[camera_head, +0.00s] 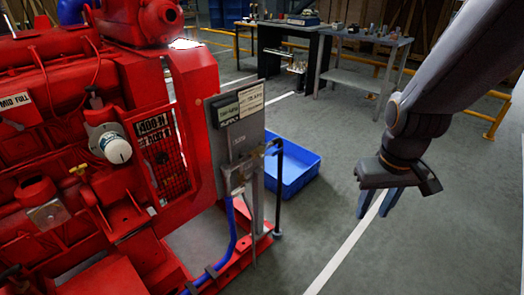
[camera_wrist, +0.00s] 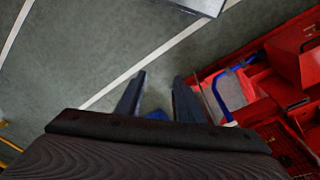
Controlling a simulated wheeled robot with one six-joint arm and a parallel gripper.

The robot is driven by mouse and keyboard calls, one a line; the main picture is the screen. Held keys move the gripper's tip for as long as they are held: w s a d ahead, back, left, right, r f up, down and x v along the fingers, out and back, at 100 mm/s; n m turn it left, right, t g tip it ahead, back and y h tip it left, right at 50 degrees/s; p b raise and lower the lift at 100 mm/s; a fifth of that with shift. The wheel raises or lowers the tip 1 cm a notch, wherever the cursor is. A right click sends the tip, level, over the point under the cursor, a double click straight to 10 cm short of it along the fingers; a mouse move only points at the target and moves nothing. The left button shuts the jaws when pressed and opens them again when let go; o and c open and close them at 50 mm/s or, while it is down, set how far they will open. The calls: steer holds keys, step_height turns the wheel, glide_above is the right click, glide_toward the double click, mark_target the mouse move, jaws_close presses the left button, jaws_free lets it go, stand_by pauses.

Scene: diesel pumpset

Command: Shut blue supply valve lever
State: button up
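My gripper (camera_head: 376,203) hangs at the right in the head view, empty, with its two blue-grey fingers apart and pointing down. It is over the floor, well to the right of the pumpset. In the wrist view my gripper (camera_wrist: 158,88) also shows open, with nothing held between the fingers. The blue hose also shows in the wrist view (camera_wrist: 221,92). I cannot make out a separate blue lever or its position.
The red pumpset (camera_head: 185,120) fills the left. A grey panel (camera_head: 238,135) with labels and a dark upright pipe (camera_head: 279,195) stand at its end. A blue crate (camera_head: 300,172) lies behind them. Workbenches (camera_head: 345,80) stand at the back. Floor around my gripper is clear.

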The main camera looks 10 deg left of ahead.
steer(key=w+f+n+t+b, duration=0.2)
steer(key=w+f+n+t, duration=0.15)
steer(key=w, duration=0.65)
steer(key=w+f+n+t+b, duration=0.2)
steer(key=w+f+n, duration=0.15)
steer(key=w, duration=0.65)
steer(key=n+t+y+b, duration=0.4)
steer(key=n+y+b, duration=0.3)
steer(key=n+y, duration=1.05)
glide_toward(279, 151)
steer(key=w+a+r+n+h, duration=0.1)
steer(key=a+n+h, duration=0.1)
steer(key=a+h, duration=0.1)
steer(key=x, duration=0.7)
steer(key=shift+w+r, duration=0.25)
steer(key=shift+r, duration=0.15)
steer(key=shift+d, duration=0.1)
steer(key=shift+c, duration=0.2)
jaws_close()
